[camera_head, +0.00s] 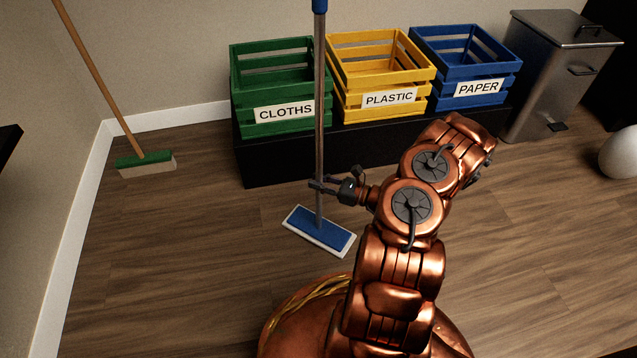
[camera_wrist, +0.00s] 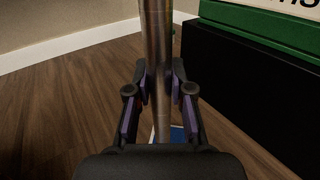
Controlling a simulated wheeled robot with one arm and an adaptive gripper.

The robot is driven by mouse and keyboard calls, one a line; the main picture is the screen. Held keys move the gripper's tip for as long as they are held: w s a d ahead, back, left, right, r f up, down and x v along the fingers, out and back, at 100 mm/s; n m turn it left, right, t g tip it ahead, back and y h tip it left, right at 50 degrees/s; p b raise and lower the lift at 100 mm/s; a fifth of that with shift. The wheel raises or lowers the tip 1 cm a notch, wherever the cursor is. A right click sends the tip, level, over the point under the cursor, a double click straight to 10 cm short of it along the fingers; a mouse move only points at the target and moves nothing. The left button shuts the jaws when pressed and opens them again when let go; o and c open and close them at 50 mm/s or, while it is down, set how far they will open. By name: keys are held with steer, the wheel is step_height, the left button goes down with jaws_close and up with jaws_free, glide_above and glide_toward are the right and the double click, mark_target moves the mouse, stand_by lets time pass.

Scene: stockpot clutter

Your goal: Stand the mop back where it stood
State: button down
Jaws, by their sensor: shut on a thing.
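The mop (camera_head: 319,120) has a metal pole, a blue grip at the top and a flat blue head with a white pad (camera_head: 320,230). It stands upright in front of the green crate, its head low at the floor; I cannot tell whether the pad touches it. My gripper (camera_head: 318,186) is shut around the lower pole, a little above the head. In the wrist view, the pole (camera_wrist: 157,60) runs between the two fingers (camera_wrist: 160,88), and a bit of the blue head shows below. The gripper body hides most of the head there.
A black bench (camera_head: 270,164) holds a green CLOTHS crate (camera_head: 245,98), a yellow PLASTIC crate (camera_head: 350,98) and a blue PAPER crate (camera_head: 440,90). A metal bin (camera_head: 545,85) stands right. A broom (camera_head: 100,82) leans in the left corner. Floor left of the mop is clear.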

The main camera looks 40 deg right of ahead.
steer(key=c, duration=1)
jaws_free()
steer(key=shift+f, duration=0.1)
steer(key=shift+c, duration=0.2)
steer(key=p+v, duration=0.5)
steer(key=v, duration=0.7)
steer(key=shift+s, duration=0.1)
